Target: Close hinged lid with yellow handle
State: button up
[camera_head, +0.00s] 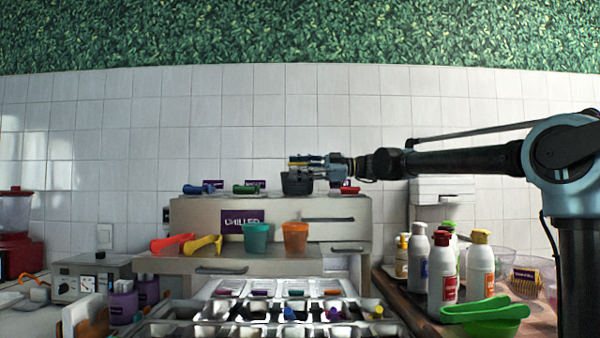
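A dark lid (297,184) stands raised on top of the grey counter unit in the middle of the view, between a green handle and a red handle. A small yellow piece (298,164), which looks like its handle, shows just above it. My gripper (303,160) reaches in from the right and points left. Its fingers overlap the yellow piece in the picture. I cannot tell whether they touch it, or whether they are open or shut.
A blue handle (198,189), a green handle (246,189) and a red handle (349,190) lie low on the same unit. Teal (256,239) and orange (295,237) cups stand on the ledge below. Several bottles (442,268) crowd the right counter under my arm.

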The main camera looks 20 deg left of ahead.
jog(key=v, duration=1.2)
jog(key=shift+w, duration=0.1)
jog(key=c, duration=0.6)
jog(key=shift+w+a+r+m, duration=0.15)
jog(key=shift+w+m, duration=0.05)
jog(key=shift+m, duration=0.1)
grip_shut()
jog(key=w+a+r+m+g+h, duration=0.3)
jog(key=w+r+m, duration=0.4)
jog(key=m, duration=1)
jog(key=shift+t, duration=0.3)
jog(key=x, duration=0.3)
jog(key=w+x, duration=0.1)
jog(key=x, duration=0.3)
jog(key=a+f+x, duration=0.1)
jog(key=x, duration=0.2)
jog(key=shift+a, duration=0.35)
jog(key=shift+s+d+f, duration=0.45)
jog(key=shift+s+d, duration=0.05)
jog(key=shift+s, duration=0.05)
jog(key=shift+s+d+f, duration=0.35)
jog(key=shift+s+f, duration=0.2)
jog(key=shift+s, duration=0.15)
